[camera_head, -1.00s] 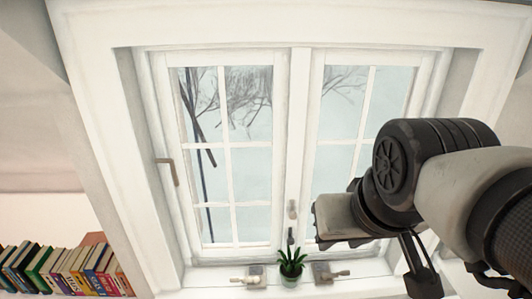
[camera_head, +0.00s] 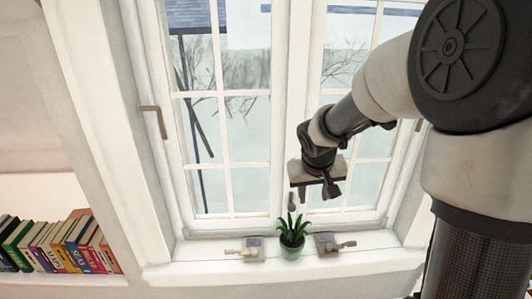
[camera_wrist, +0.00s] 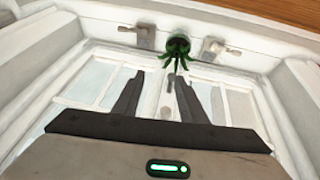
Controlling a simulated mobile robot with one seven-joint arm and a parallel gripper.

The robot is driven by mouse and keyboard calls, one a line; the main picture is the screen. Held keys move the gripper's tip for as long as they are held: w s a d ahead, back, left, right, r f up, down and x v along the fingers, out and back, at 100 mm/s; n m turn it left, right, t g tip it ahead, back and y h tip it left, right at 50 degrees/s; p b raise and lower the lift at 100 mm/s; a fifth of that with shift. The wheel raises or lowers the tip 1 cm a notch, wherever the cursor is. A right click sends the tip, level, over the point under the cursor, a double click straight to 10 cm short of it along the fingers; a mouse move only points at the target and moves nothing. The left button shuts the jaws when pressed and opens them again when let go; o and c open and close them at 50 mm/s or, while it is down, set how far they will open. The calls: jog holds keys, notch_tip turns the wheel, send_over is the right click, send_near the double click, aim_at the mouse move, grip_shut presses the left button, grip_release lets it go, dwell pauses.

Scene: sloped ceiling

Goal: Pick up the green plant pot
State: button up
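The green plant pot (camera_head: 291,251) holds a spiky green plant and stands upright on the white window sill (camera_head: 190,270), close to the window. In the wrist view the plant pot (camera_wrist: 178,42) appears upside down at the top, beyond the fingertips. My gripper (camera_head: 318,199) is in front of the window, above and slightly right of the plant, apart from it. In the wrist view my gripper (camera_wrist: 159,84) has its two dark fingers spread with nothing between them.
A metal window latch (camera_head: 254,249) is fixed left of the pot and another latch (camera_head: 333,244) right of it, both close by. Books (camera_head: 62,245) stand on a shelf at the left. The sill is otherwise clear on both sides.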

jog(key=y+b, duration=0.1)
jog(key=b, duration=0.2)
send_near(293, 231)
jog(key=b+x, duration=0.2)
jog(key=x, duration=0.1)
jog(key=shift+s+d+f+b, duration=0.1)
jog(key=shift+s+f+b, duration=0.05)
jog(key=shift+f+b, duration=0.2)
jog(key=shift+b+x, duration=0.9)
jog(key=shift+x, duration=2.05)
jog(key=shift+r, duration=0.1)
jog(key=shift+c, duration=0.4)
grip_shut()
